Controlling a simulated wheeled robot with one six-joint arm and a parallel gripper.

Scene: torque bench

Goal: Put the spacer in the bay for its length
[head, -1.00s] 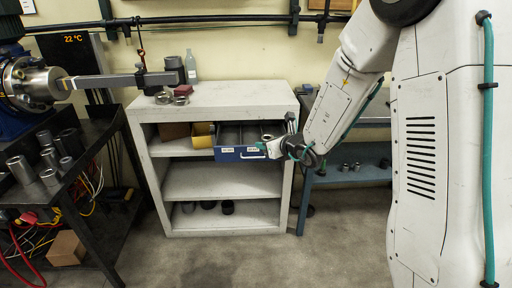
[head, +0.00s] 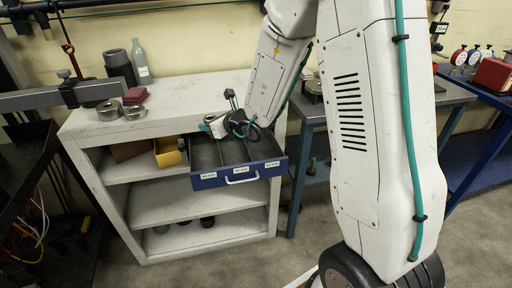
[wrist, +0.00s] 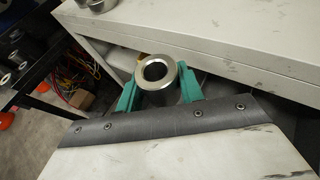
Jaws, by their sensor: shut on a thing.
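The spacer (wrist: 158,96) is a grey metal ring-ended cylinder with a round bore, seen from its end in the wrist view. My gripper (wrist: 160,88) is shut on it, with one teal finger at each side. In the head view, my gripper (head: 208,124) is over the rear left part of a pulled-out blue drawer (head: 238,176). The spacer is hard to make out there. The drawer has a left bay (head: 205,154), a middle bay (head: 233,151) and a right bay (head: 262,147), each with a front label too small to read. My arm hides part of the right bay.
The drawer sits in a pale shelf unit (head: 165,107), beside a yellow bin (head: 168,152). Metal rings (head: 110,109), a dark cylinder (head: 119,68) and a grey bottle (head: 141,63) stand on its top. A grey bar (head: 40,100) juts in from the left.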

